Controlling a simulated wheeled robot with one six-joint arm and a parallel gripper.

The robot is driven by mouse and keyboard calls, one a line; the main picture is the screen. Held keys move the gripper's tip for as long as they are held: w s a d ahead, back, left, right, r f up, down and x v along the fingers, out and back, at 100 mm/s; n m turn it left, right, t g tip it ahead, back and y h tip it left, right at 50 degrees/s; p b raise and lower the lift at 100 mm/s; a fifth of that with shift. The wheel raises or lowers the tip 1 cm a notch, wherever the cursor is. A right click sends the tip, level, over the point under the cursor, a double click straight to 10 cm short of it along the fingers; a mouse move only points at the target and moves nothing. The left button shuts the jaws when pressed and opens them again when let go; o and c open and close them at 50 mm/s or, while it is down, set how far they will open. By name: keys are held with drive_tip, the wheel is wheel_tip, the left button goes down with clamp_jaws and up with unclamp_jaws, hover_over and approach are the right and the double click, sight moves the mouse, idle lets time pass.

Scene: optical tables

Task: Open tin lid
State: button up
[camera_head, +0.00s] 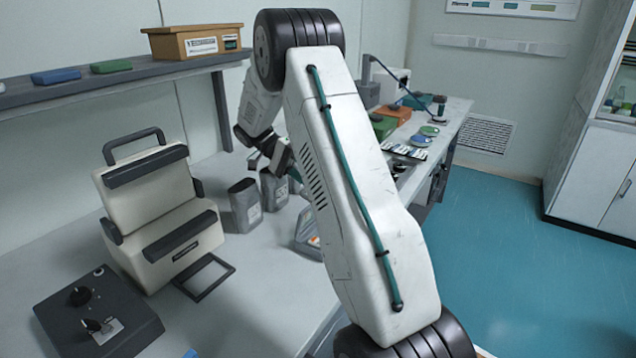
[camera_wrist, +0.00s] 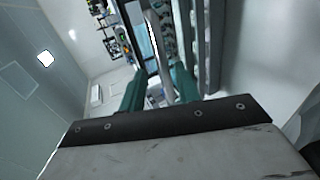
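Two dark grey tins with pale labels stand upright on the left table, one at the left (camera_head: 244,206) and one at the right (camera_head: 273,190). I cannot make out whether either lid is raised. My gripper is above and beside the right tin in the head view, largely hidden behind my arm. In the wrist view my gripper (camera_wrist: 160,92) has two teal fingers standing apart. A narrow pale grey bar shows between them; I cannot tell what it is or whether they touch it.
A cream case (camera_head: 160,220) with dark handles and a dark control box (camera_head: 98,315) stand left on the table. A shelf (camera_head: 110,85) above carries a brown box (camera_head: 195,42) and coloured flat cases. Teal floor (camera_head: 520,265) lies open at right.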

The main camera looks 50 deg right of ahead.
drive_tip(key=s+a+r, duration=0.2)
drive_tip(key=s+a, duration=0.1)
drive_tip(key=s, duration=0.4)
drive_tip(key=s+a+r, duration=0.2)
drive_tip(key=s+a, duration=0.1)
drive_tip(key=s, duration=0.4)
drive_tip(key=shift+s+a+r, duration=0.15)
drive_tip(key=shift+s+a, duration=0.15)
drive_tip(key=shift+a, duration=0.1)
